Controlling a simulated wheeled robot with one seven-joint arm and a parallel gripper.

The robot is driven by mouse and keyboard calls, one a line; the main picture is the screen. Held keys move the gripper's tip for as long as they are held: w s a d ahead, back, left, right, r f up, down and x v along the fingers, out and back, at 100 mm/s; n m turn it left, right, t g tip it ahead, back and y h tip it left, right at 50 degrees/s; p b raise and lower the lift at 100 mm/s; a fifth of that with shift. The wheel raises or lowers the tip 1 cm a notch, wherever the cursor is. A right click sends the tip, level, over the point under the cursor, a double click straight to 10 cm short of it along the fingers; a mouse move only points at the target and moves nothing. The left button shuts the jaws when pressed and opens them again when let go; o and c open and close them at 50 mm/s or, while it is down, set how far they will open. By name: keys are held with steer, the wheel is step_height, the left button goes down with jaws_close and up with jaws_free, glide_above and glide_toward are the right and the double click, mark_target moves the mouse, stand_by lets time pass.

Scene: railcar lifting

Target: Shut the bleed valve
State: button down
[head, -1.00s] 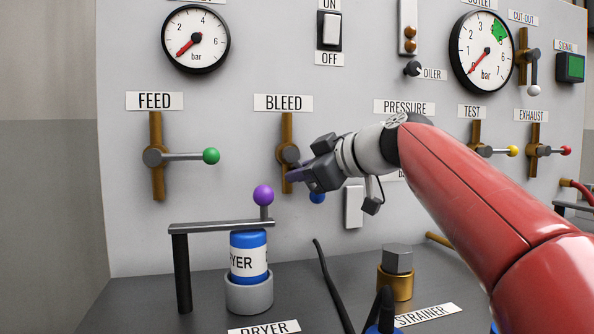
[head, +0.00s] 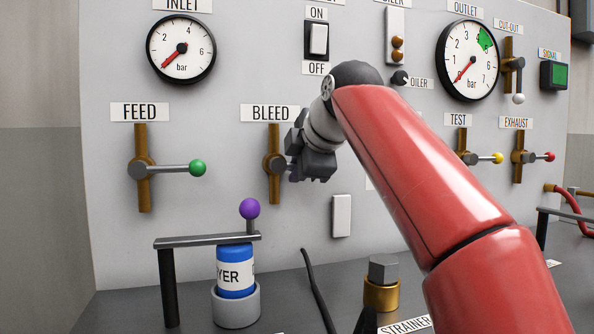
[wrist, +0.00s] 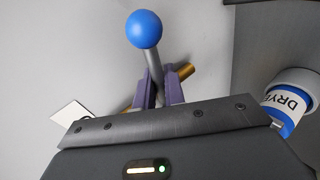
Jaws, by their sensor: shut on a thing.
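The bleed valve (head: 274,163) is a dark round hub on an upright brass pipe, under the BLEED label. Its lever is hidden behind my gripper (head: 294,164) in the head view. In the wrist view the grey lever (wrist: 153,62) ends in a blue ball knob (wrist: 145,29), which stands clear of the fingers. The two purple fingers of my gripper (wrist: 160,88) are shut on the lever, one on each side. A brass pipe (wrist: 186,70) runs across behind, at a large angle to the lever.
The feed valve (head: 141,170) with a green knob is to the left. The dryer (head: 236,268) stands below, under a grey bar with a purple knob (head: 249,208). A white box (head: 341,216) is on the panel, lower right. The strainer (head: 382,285) is further right.

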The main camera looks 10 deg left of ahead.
steer(key=shift+r+n+h, duration=0.2)
steer(key=shift+n+h, duration=0.2)
stand_by(0.4)
steer(key=c, duration=1.5)
jaws_free()
steer(key=shift+c, duration=0.2)
steer(key=shift+r, duration=0.1)
steer(key=v, duration=0.7)
steer(key=shift+s, duration=0.45)
steer(key=shift+d, duration=0.1)
